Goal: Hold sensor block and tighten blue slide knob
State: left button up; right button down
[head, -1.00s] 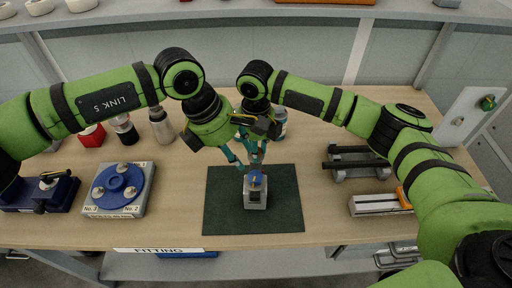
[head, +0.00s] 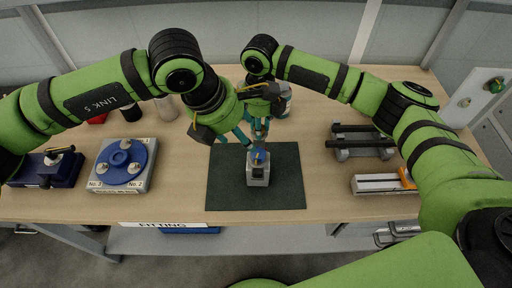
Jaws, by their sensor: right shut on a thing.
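The sensor block (head: 258,174), a small grey box with a dark front window, stands upright on the dark mat (head: 228,186). The blue slide knob (head: 258,157) is on its top. My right gripper (head: 261,139) points down from behind and is shut on the sensor block; its fingertips are partly hidden behind the knob. My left gripper (head: 236,139) is just left of and above the block. Its teal fingers look spread, with a gap between them, and appear empty. The exact gap between its tips and the knob is hard to see.
A base with a blue disc (head: 122,163) and a dark blue fixture (head: 45,170) stand at the left. A dark rail fixture (head: 360,141) and a pale slide with an orange end (head: 384,184) stand at the right. Bottles stand behind my arms. The mat's front is clear.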

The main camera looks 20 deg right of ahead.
aim_at(258, 153)
pick_arm(q)
jog(key=shift+n+t, duration=0.3)
jog(key=shift+n, duration=0.2)
jog(key=x, duration=1.1)
jog(key=shift+d+f, duration=0.2)
jog(key=shift+f, duration=0.05)
jog(key=c, duration=1.1)
